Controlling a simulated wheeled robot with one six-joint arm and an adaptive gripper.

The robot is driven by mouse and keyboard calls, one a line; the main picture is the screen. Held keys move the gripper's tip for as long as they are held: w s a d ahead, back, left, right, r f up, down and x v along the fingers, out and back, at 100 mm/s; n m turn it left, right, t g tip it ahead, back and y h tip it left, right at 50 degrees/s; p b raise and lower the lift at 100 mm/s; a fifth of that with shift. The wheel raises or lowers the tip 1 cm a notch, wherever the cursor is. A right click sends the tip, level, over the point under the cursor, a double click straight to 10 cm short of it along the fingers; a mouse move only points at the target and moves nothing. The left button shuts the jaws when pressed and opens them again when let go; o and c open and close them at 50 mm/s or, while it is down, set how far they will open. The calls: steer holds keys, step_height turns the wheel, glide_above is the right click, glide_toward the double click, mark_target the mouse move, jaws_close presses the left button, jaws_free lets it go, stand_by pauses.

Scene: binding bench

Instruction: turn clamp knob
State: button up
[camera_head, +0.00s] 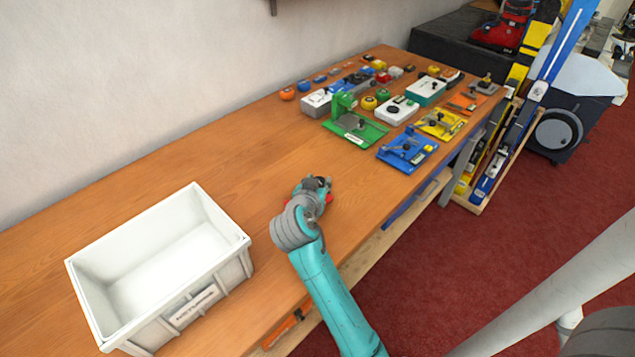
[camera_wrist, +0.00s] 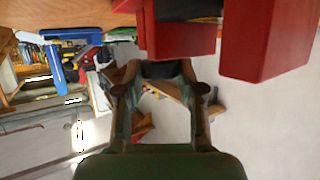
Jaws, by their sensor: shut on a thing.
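My gripper (camera_head: 316,186) is low over the bench top, right of the white bin. In the wrist view my gripper (camera_wrist: 162,88) has its two fingers closed on a dark knob (camera_wrist: 161,70). The knob sits at the near end of a red clamp body (camera_wrist: 183,40), and a second red block (camera_wrist: 262,40) of it stands to the right. In the head view only small red parts of the clamp (camera_head: 329,199) show beside my gripper. The rest is hidden behind it. How far the knob is turned cannot be seen.
A white bin (camera_head: 238,239) stands at the left on the wooden bench (camera_head: 230,155). A green fixture (camera_head: 374,134), a blue fixture (camera_head: 421,155), a yellow fixture (camera_head: 455,131) and several small coloured items are toward the far end. Bench between them is clear.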

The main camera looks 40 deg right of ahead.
steer(key=n+t+y, duration=0.1)
steer(key=n, duration=0.1)
steer(key=n+t+y, duration=0.1)
steer(key=t+y, duration=0.1)
steer(key=n+t+y, duration=0.1)
steer(key=n, duration=0.1)
steer(key=shift+s+d+n+y, duration=0.25)
steer(key=shift+d+n+y, duration=0.05)
steer(key=shift+d+y, duration=0.1)
steer(key=n+t+y, duration=0.1)
steer(key=n+y, duration=0.3)
steer(key=y, duration=0.1)
steer(key=shift+d+n+t, duration=0.2)
steer(key=shift+n+t, duration=0.1)
steer(key=shift+t, duration=0.1)
steer(key=n+y, duration=0.2)
steer(key=y, duration=0.1)
steer(key=n+y, duration=0.3)
steer(key=shift+d+n+g+y, duration=0.2)
steer(key=shift+n+g+y, duration=0.1)
steer(key=shift+g+y, duration=0.1)
steer(key=n+g+y, duration=0.1)
steer(key=n+y, duration=0.1)
steer(key=n+g+y, duration=0.2)
steer(key=shift+w+d+f+n, duration=0.1)
steer(key=shift+w+n, duration=0.05)
steer(key=shift+n, duration=0.15)
steer(key=shift+g+y, duration=0.3)
steer(key=o, duration=1.2)
steer(key=shift+c, duration=0.2)
